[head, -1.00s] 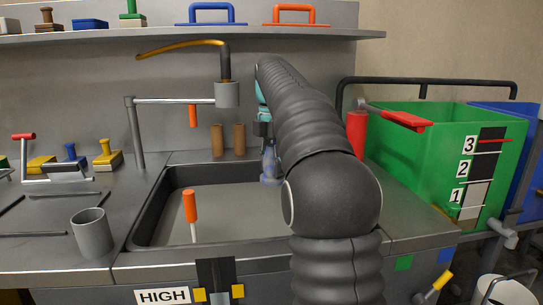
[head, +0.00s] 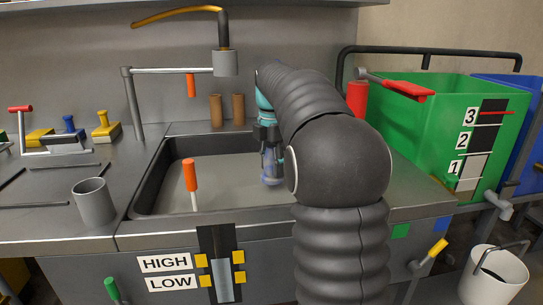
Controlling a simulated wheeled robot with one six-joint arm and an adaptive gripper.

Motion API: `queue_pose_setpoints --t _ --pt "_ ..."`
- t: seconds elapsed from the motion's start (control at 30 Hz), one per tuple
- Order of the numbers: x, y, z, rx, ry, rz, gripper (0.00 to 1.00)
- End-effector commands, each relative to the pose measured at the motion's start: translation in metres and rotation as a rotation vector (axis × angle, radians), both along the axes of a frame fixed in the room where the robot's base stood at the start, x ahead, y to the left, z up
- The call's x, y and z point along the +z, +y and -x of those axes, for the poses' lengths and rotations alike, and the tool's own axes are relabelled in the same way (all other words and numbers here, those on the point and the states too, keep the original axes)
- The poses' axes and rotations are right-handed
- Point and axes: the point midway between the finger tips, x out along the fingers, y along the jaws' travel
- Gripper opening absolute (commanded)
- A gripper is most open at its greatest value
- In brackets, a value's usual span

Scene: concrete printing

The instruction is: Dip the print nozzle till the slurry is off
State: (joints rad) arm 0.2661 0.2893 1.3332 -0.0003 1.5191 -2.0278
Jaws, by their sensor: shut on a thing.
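My gripper (head: 268,136) is over the right part of the sink basin, partly hidden by my own arm. It is shut on the print nozzle (head: 270,172), a bluish, partly see-through piece pointing down. The nozzle's lower end is low over the grey surface inside the basin (head: 150,185). I cannot tell whether the tip is under that surface. Any slurry on the nozzle is too small to make out.
An orange-handled tool (head: 190,177) stands in the basin's left part. A spout (head: 225,63) on a swing arm hangs behind. A grey cup (head: 94,202) stands left of the basin. A green bin (head: 430,125) and white bucket (head: 494,278) are on the right.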

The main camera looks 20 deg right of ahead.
Motion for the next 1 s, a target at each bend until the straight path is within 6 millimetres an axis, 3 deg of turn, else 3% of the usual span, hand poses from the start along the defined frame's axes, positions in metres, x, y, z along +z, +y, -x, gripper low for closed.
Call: queue_pose_setpoints --t 0.6,1.0 --pt "-0.056 0.000 0.000 0.000 -0.001 0.000 0.03" --pt "-0.070 0.000 0.000 0.000 -0.001 0.000 0.03"
